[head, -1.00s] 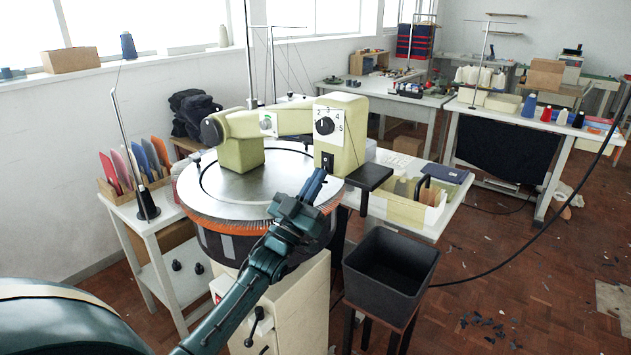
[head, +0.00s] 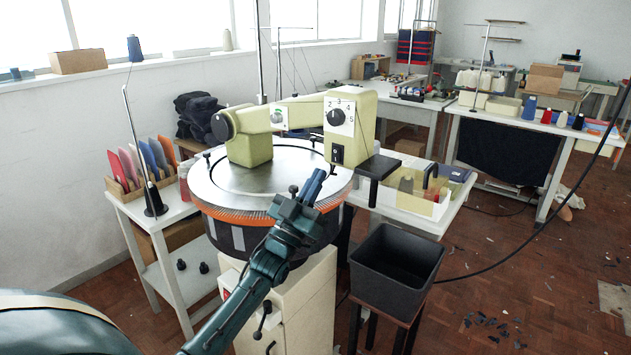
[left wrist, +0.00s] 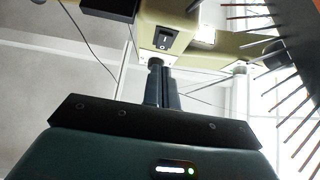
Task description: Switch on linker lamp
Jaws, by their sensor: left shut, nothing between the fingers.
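The linker is a pale green machine head (head: 357,112) above a round metal dial plate (head: 225,185) with an orange-edged rim of needles. A small black rocker switch (head: 337,154) sits low on the head's front, below the numbered knob (head: 336,117). It also shows in the left wrist view (left wrist: 164,42). My left gripper (head: 317,176) is shut and empty, just below and in front of the switch, with a small gap visible. In the left wrist view its fingers (left wrist: 161,70) point up toward the switch's housing. I cannot tell whether the lamp is lit. My right gripper is not in view.
A black bin (head: 397,268) stands on a stool at the lower right. A black bracket (head: 378,167) juts from the head's right side. A side table with a thread stand (head: 150,200) is at left. Needles (left wrist: 290,110) stick out near my left wrist.

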